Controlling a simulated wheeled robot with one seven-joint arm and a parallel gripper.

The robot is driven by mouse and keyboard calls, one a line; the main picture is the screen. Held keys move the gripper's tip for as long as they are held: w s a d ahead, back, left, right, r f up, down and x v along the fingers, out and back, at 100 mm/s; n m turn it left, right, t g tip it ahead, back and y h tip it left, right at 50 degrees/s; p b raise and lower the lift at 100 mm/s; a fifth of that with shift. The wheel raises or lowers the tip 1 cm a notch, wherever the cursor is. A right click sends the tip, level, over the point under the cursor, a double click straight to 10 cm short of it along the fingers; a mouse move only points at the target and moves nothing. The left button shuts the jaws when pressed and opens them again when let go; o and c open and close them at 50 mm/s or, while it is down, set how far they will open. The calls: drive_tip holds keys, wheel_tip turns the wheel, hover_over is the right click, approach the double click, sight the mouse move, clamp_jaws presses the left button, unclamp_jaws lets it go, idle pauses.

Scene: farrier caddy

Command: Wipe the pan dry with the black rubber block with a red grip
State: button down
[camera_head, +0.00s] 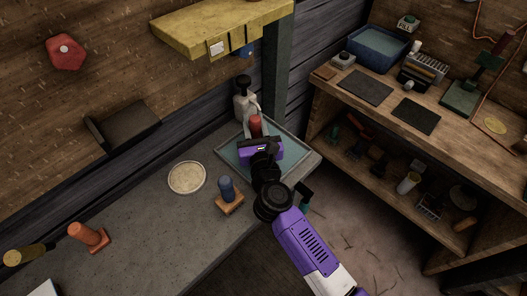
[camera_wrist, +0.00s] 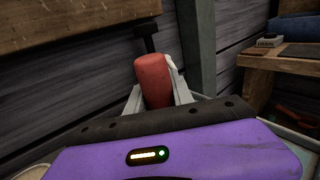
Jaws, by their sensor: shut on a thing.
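The pan (camera_head: 228,158) is a shallow tray with a pale rim and grey-teal floor, at the far right end of the grey counter. My gripper (camera_head: 255,134) is over the pan, its fingers shut on the red grip (camera_head: 256,124). The red grip also shows upright between the fingers in the wrist view (camera_wrist: 152,80). The black rubber block under the grip is hidden by my gripper, so I cannot tell whether it touches the pan. No water can be made out on the visible floor of the pan.
A blue-handled wooden block (camera_head: 228,194) and a round pale dish (camera_head: 187,178) stand left of the pan. A pump bottle (camera_head: 243,104) stands behind it. An orange-handled block (camera_head: 86,236) is farther left. A yellow shelf (camera_head: 215,28) overhangs the counter. A wooden workbench (camera_head: 440,118) stands right.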

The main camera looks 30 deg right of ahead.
drive_tip(key=shift+w+a, duration=0.2)
drive_tip(key=shift+w, duration=0.4)
drive_tip(key=shift+w+a, duration=0.2)
drive_tip(key=shift+w, duration=0.4)
drive_tip(key=shift+s+d+f, duration=0.1)
drive_tip(key=shift+s+d, duration=0.15)
drive_tip(key=shift+s, duration=0.45)
drive_tip(key=shift+s+d+f, duration=0.1)
drive_tip(key=shift+s+d, duration=0.15)
drive_tip(key=shift+s, duration=0.4)
drive_tip(key=shift+s+d+p, duration=0.2)
drive_tip(key=shift+s+p, duration=0.1)
drive_tip(key=shift+s, duration=0.25)
drive_tip(key=shift+s+d+r, duration=0.1)
drive_tip(key=shift+s+d, duration=0.2)
drive_tip(key=shift+s, duration=0.45)
drive_tip(key=shift+s, duration=0.1)
drive_tip(key=shift+s+d+r+p, duration=0.15)
drive_tip(key=shift+s+p, duration=0.1)
drive_tip(key=shift+s, duration=0.35)
drive_tip(key=shift+s+d+r+p, duration=0.15)
drive_tip(key=shift+s+p, duration=0.1)
drive_tip(key=shift+s, duration=0.35)
